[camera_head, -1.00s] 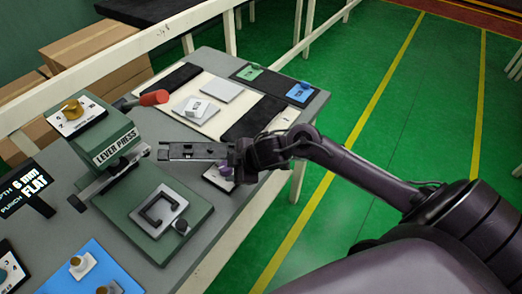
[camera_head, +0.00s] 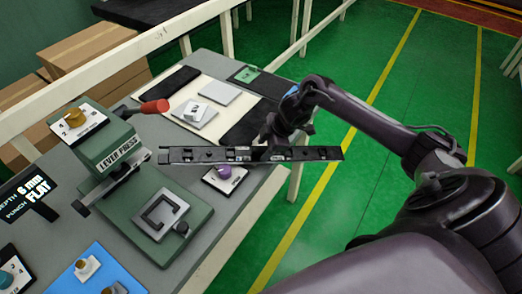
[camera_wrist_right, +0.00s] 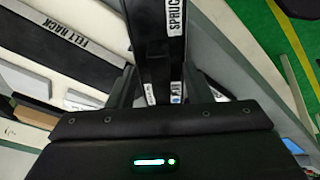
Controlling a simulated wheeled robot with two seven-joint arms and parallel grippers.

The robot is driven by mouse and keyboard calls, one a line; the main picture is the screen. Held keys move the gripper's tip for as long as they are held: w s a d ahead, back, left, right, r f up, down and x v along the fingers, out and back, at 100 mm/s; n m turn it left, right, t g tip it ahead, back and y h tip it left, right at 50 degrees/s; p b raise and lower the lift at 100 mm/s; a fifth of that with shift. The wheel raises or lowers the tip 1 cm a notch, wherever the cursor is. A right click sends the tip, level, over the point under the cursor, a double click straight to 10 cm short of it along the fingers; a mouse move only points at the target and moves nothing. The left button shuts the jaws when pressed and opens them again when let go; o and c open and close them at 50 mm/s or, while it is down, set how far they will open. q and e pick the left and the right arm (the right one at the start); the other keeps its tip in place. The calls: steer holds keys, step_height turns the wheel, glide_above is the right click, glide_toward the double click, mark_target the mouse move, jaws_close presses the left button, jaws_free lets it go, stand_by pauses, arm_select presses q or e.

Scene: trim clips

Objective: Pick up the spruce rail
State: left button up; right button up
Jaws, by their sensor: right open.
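The spruce rail (camera_head: 205,155) is a long dark bar with small fittings. It lies nearly level across the middle of the head view, above the bench's right side, its right end past the bench edge. What holds it up cannot be made out. In the wrist view a dark bar (camera_wrist_right: 152,25) beside a SPRUCE label runs down toward the jaws. My right gripper (camera_head: 272,146) is at the rail's middle, partly hidden behind it. It is open, with its fingers (camera_wrist_right: 160,82) on either side of the bar; contact cannot be told. My left gripper is not in view.
A green lever press (camera_head: 107,140) with a red-tipped handle (camera_head: 155,106) stands at left. A purple knob (camera_head: 223,172) on a white plate sits just below the rail. White blocks (camera_head: 196,111) and dark felt strips lie behind. Green floor is open at right.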

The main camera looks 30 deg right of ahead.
steer(key=shift+w+a+f, duration=0.1)
steer(key=shift+w+f, duration=0.05)
steer(key=shift+f, duration=0.3)
steer(key=shift+c, duration=0.2)
jaws_close()
steer(key=shift+r, duration=0.1)
